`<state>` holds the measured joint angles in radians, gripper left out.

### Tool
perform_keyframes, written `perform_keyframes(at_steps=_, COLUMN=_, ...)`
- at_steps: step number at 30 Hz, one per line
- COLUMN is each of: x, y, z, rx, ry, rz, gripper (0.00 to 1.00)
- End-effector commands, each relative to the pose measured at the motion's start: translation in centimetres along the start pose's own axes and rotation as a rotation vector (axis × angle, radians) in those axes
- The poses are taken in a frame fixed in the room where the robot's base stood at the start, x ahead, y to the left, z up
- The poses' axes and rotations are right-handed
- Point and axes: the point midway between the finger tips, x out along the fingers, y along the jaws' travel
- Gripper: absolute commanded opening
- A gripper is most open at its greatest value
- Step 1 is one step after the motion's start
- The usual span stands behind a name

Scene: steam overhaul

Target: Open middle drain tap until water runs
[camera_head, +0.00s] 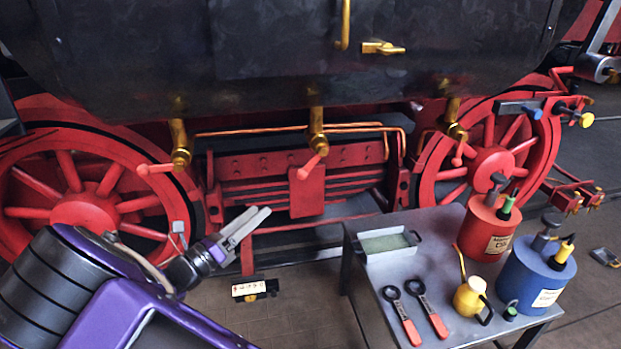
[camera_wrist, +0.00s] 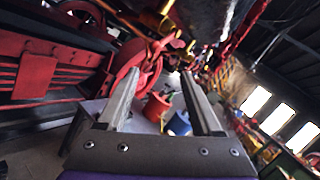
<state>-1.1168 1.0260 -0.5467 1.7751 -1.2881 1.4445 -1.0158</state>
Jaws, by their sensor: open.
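Three brass drain taps hang under the black boiler in the head view. The middle drain tap (camera_head: 317,140) has a red lever (camera_head: 310,166) that slants down to the left. The left tap (camera_head: 180,150) has its red lever pointing left, and the right tap (camera_head: 454,125) has its lever hanging down. No water shows at any tap. My gripper (camera_head: 257,222) is open and empty, below and left of the middle tap and apart from it. In the wrist view my gripper (camera_wrist: 160,85) has both fingers spread with nothing between them. I cannot single out the middle tap there.
A grey table (camera_head: 452,240) stands at the right with a tray (camera_head: 388,244), a red can (camera_head: 487,230), a blue can (camera_head: 535,277), a yellow oil can (camera_head: 468,297) and two red-handled wrenches (camera_head: 410,330). Red wheels (camera_head: 90,210) flank the taps. A small number sign (camera_head: 255,289) sits below my gripper.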

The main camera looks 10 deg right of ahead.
Motion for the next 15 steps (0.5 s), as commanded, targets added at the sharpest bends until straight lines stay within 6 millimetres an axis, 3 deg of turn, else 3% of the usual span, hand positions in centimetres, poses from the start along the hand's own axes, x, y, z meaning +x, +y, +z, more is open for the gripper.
perform_keyframes(at_steps=6, x=-1.0, y=-0.1, z=3.2, rx=0.311, ry=0.186, rz=0.046, gripper=0.67)
perform_keyframes(at_steps=11, x=-0.8, y=-0.2, z=3.7, rx=0.369, ry=0.222, rz=0.052, gripper=0.67)
perform_keyframes(at_steps=15, x=0.9, y=-0.1, z=3.3, rx=0.367, ry=0.221, rz=0.049, gripper=0.67)
